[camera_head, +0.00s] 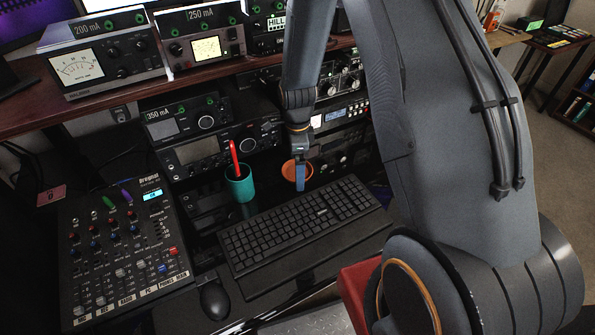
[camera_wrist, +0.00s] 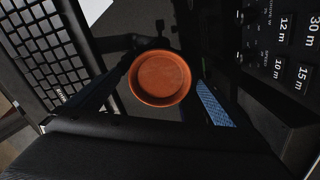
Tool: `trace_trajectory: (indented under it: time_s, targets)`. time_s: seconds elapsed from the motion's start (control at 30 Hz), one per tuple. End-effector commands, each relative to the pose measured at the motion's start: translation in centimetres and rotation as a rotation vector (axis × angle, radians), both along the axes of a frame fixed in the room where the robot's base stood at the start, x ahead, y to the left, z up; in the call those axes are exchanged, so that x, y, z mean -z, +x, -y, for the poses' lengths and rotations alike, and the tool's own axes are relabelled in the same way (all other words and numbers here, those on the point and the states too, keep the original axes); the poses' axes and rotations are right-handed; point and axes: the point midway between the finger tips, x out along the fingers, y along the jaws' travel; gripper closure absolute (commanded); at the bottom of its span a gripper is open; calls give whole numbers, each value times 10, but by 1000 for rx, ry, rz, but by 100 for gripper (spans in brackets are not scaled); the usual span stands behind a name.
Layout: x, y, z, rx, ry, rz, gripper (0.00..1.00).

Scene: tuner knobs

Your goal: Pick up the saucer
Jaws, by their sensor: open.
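The saucer (camera_wrist: 160,78) is a round orange-brown terracotta dish with a raised rim. In the wrist view it lies upright near the middle, on a dark glossy desk. In the head view the saucer (camera_head: 289,171) sits behind the keyboard, partly hidden by my gripper. In the wrist view one blue-padded finger shows just right of the saucer. The other finger is dark and hard to make out at the left. The jaws are open, and nothing is held.
A black keyboard (camera_head: 300,226) lies in front of the saucer. A teal cup (camera_head: 240,186) with a red item stands to its left. Radio equipment (camera_head: 338,139) stands close behind. A mixer (camera_head: 121,247) and a mouse (camera_head: 214,299) are at the left.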

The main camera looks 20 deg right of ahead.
Motion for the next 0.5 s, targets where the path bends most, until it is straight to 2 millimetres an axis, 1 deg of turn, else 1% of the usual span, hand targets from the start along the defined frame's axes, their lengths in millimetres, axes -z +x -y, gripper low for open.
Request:
trace_trajectory:
  time_s: [0.2, 0.27, 0.5]
  targets:
    - [1, 0, 0, 0, 0, 1, 1]
    - [0, 0, 0, 0, 0, 1, 10]
    - [0, 0, 0, -1, 0, 1, 50]
